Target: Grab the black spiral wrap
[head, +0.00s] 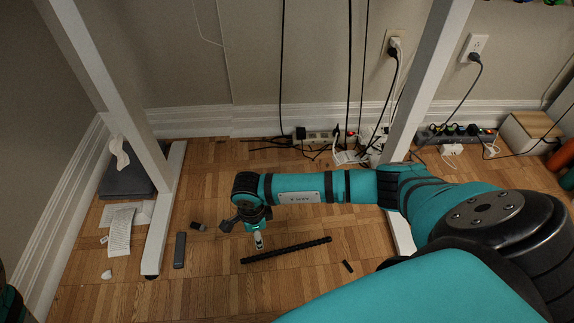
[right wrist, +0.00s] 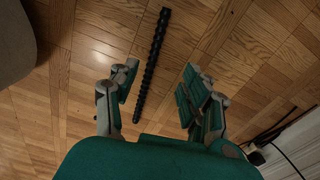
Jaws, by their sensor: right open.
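The black spiral wrap (head: 286,250) lies straight on the wooden floor, in front of and to the right of my right gripper (head: 243,235) in the head view. In the right wrist view the wrap (right wrist: 152,65) runs lengthwise from the top edge down between the spread fingers of my right gripper (right wrist: 160,88). That gripper is open and empty, pointing down above the floor; its exact height above the wrap is hard to tell. My left gripper is not in view; only a bit of that arm shows at the lower left of the head view.
White desk legs (head: 160,215) stand left and right of my right arm. A grey bar-like object (head: 180,250), a small dark piece (head: 197,226) and a short black piece (head: 347,266) lie on the floor. Cables and a power strip (head: 318,137) run along the wall.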

